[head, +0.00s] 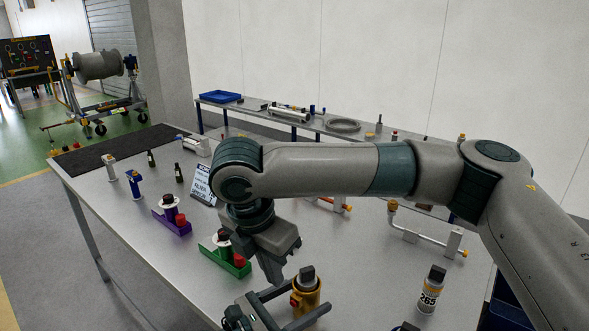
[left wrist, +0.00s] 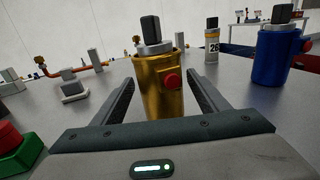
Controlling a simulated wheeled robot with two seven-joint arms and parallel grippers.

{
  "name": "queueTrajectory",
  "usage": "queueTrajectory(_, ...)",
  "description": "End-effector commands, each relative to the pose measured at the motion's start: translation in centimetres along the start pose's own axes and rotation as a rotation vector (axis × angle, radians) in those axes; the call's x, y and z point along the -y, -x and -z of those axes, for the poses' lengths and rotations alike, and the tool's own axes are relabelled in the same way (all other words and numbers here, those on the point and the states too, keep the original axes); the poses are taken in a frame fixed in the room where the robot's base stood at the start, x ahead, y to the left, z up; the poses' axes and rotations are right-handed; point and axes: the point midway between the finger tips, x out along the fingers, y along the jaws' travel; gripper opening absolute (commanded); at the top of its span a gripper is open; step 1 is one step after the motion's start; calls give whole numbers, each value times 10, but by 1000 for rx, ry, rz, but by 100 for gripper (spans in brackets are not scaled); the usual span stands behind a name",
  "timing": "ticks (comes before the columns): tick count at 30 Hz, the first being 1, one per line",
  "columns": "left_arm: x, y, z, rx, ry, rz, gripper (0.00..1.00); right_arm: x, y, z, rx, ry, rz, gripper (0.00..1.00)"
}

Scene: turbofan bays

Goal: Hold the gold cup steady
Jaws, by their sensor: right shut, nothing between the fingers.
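The gold cup (head: 306,300), with a red button and a dark top, stands upright on the table. In the left wrist view the cup (left wrist: 160,92) is between the fingers of my left gripper (left wrist: 160,90). That gripper, also in the head view (head: 300,301), looks open, with narrow gaps beside the cup. Its near finger crosses in front of the cup's lower part in the head view. My right gripper (head: 272,272) is shut and empty, pointing down just left of and above the cup.
A green holder (head: 236,265) and a purple holder (head: 172,222) stand left of the cup. A white-labelled can (head: 431,290) stands to the right. A blue cup (left wrist: 278,57) is at the right in the left wrist view. My right arm hides the table behind it.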

Motion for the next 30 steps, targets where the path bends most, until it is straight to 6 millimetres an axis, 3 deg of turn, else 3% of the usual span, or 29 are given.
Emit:
queueTrajectory(11,-1,10,-2,3,-1,-2,68,0,0,0,0,0,0,0)
queueTrajectory(30,-1,107,1,-1,1,0,68,0,0,0,0,0,0,0)
